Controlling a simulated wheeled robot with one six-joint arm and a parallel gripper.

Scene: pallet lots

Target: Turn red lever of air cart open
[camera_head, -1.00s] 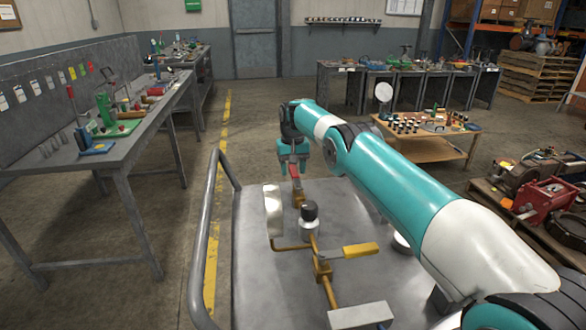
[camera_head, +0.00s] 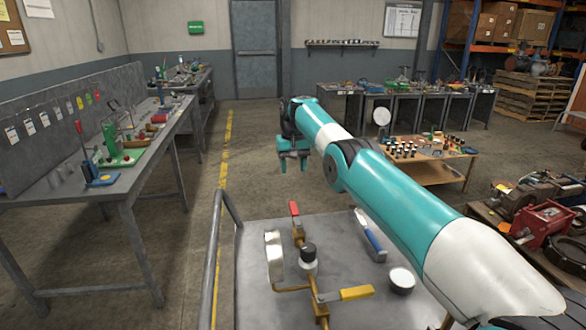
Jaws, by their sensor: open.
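The air cart (camera_head: 345,235) stands in front of me with a grey metal top and a side rail. The red lever (camera_head: 294,209) sits at the far end of the brass piping on the cart and points up and away, slightly tilted to the left. A yellow lever (camera_head: 345,294) sits on the nearer part of the same piping and points right. My gripper (camera_head: 292,166) hangs fingers down beyond the red lever in the picture, open and empty. A gap shows between its fingertips and the lever.
A round gauge (camera_head: 274,256) and a black knob (camera_head: 308,252) stand close to the red lever. A blue-handled tool (camera_head: 372,238) and a round white-topped item (camera_head: 402,279) are on the cart's right. A workbench (camera_head: 130,178) stands left; the yellow-lined floor between is clear.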

